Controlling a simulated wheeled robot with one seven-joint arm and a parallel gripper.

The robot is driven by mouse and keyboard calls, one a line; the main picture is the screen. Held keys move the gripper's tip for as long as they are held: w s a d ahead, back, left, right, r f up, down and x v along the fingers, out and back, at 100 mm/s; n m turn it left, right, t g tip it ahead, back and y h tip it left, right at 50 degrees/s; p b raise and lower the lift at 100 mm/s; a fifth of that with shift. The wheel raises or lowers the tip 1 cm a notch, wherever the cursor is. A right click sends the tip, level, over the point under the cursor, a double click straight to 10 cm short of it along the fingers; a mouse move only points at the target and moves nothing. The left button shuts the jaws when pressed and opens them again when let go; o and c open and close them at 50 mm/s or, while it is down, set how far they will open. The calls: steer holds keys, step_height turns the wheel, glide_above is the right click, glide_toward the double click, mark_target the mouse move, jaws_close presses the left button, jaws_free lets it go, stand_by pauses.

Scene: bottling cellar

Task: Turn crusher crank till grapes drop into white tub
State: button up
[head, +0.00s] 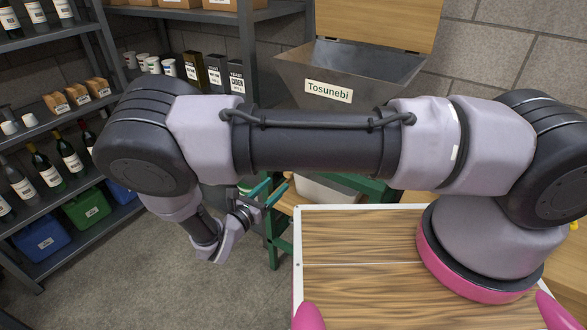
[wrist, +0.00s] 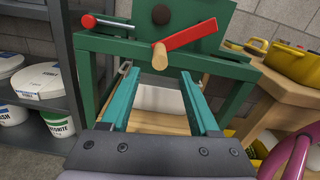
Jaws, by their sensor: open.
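The crusher's grey metal hopper (head: 345,75), labelled Tosunebi, stands beyond my arm. No grapes show in the visible part of its inside. In the wrist view, the crank (wrist: 192,36) is a red bar slanting down left to a wooden grip (wrist: 160,56). My arm hides the crank in the head view. My gripper (wrist: 160,72) is open and empty, its teal fingers pointing toward the crusher, with the grip just beyond and between the tips. My gripper also shows in the head view (head: 272,193). The white tub (wrist: 165,98) sits under the crusher, partly hidden.
A metal rod with a red knob (wrist: 88,21) sticks out left of the crank on the green frame (wrist: 235,103). Shelves with bottles and bins (head: 86,208) stand at left. A wooden table with yellow pots (wrist: 283,65) is at right. Floor (head: 190,285) is clear below my gripper.

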steer(key=shift+m, duration=0.5)
steer(key=x, duration=1)
steer(key=shift+w+d, duration=0.2)
steer(key=shift+w, duration=0.15)
jaws_close()
stand_by(0.6)
